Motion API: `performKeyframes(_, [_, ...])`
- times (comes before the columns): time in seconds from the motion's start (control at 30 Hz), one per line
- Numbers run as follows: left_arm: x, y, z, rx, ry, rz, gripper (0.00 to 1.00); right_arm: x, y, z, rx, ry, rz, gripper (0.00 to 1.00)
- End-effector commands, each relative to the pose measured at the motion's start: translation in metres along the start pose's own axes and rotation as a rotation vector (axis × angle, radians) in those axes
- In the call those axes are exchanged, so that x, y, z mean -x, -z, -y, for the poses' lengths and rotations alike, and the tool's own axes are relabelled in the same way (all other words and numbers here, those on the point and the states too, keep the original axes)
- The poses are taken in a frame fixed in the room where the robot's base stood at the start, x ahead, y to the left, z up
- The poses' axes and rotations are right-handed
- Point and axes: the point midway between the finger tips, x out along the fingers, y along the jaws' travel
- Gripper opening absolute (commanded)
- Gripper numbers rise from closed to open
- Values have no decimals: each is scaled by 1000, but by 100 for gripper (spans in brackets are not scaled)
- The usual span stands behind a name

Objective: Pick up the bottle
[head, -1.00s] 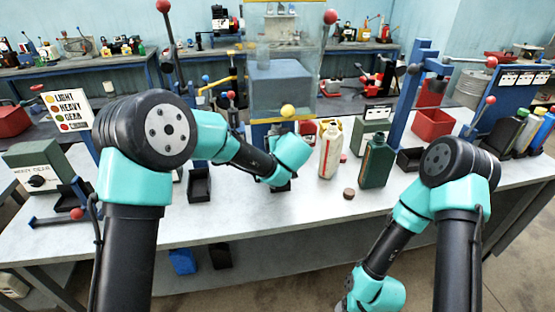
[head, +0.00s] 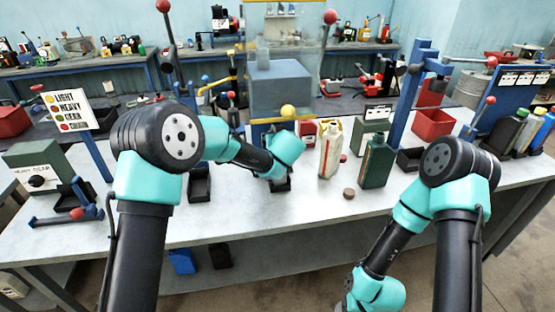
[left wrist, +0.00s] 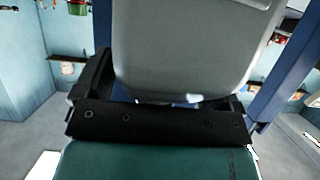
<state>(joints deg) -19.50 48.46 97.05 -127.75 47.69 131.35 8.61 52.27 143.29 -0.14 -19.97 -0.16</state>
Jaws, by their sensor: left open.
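In the left wrist view a pale grey, smooth, rounded body, which looks like a bottle (left wrist: 190,45), fills the top middle. My left gripper (left wrist: 170,85) is open, with its black fingers at either side of this body; I cannot tell whether they touch it. In the head view my left wrist hides the gripper and most of what is there, above a small black tray (head: 281,186). A cream bottle with red marks (head: 329,155) stands upright to the right of my wrist, and a dark green bottle (head: 375,165) stands right of it. My right gripper is not in view.
A clear tank with blue-grey contents (head: 280,85) stands behind my left wrist. A small brown cap (head: 349,193) lies before the bottles. An empty black tray (head: 200,185) is to the left. Blue lever posts stand at both sides. The front of the table (head: 240,225) is clear.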

Motion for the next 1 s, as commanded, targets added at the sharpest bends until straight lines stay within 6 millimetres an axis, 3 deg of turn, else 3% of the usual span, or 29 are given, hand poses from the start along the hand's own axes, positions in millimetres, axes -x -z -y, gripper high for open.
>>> performKeyframes(0.13, [0,0,0,0,0,0,89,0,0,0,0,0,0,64])
performKeyframes(1.0, [0,0,0,0,0,0,6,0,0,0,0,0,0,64])
